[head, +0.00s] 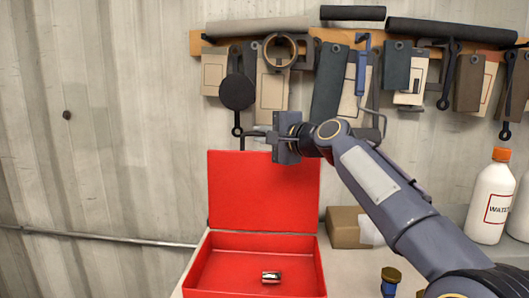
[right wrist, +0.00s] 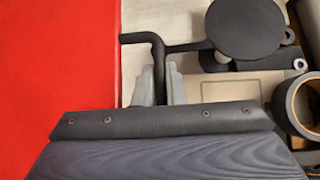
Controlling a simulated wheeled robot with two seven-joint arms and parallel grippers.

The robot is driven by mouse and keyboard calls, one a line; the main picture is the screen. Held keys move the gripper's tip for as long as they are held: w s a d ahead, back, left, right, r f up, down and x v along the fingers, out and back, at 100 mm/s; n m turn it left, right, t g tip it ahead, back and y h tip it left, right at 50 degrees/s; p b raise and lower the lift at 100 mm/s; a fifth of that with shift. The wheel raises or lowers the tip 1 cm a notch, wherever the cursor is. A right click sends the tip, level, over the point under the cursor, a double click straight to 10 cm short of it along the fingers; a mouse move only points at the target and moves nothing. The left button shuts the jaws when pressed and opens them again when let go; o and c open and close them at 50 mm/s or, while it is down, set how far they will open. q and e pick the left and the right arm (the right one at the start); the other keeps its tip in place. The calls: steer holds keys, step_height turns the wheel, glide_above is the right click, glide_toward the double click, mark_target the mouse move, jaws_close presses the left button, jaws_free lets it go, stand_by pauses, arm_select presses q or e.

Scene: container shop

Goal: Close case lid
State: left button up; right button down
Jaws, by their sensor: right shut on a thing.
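The red case (head: 255,241) stands on the counter with its lid (head: 264,190) open and upright at the back. A small shiny metal cylinder (head: 271,278) lies inside it. My right gripper (head: 262,133) is just above the lid's top edge, shut on a thin black bent rod (head: 243,142). In the right wrist view the rod (right wrist: 159,70) stands between the grey fingertips (right wrist: 160,84), its bent end pointing left towards the red lid (right wrist: 55,60). Whether the rod touches the lid is not clear. My left gripper is out of view.
A wooden rack (head: 312,45) with several hanging tools is on the wall behind, including a black round-headed tool (head: 237,92) close to my gripper. A brown box (head: 343,227) is right of the case. A white bottle (head: 491,204) stands far right.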

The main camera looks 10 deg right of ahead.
steer(key=s+a+n+t+y+b, duration=0.2)
steer(key=s+n+b, duration=0.1)
steer(key=s+b, duration=0.7)
steer(key=shift+f+n+t+b, duration=0.3)
steer(key=shift+f+t+b, duration=0.1)
steer(key=shift+b, duration=0.25)
steer(key=shift+r, duration=0.1)
steer(key=c, duration=1.5)
jaws_free()
steer(key=b+v, duration=0.2)
steer(key=v, duration=0.5)
steer(key=shift+s+d, duration=0.2)
steer(key=shift+s, duration=0.15)
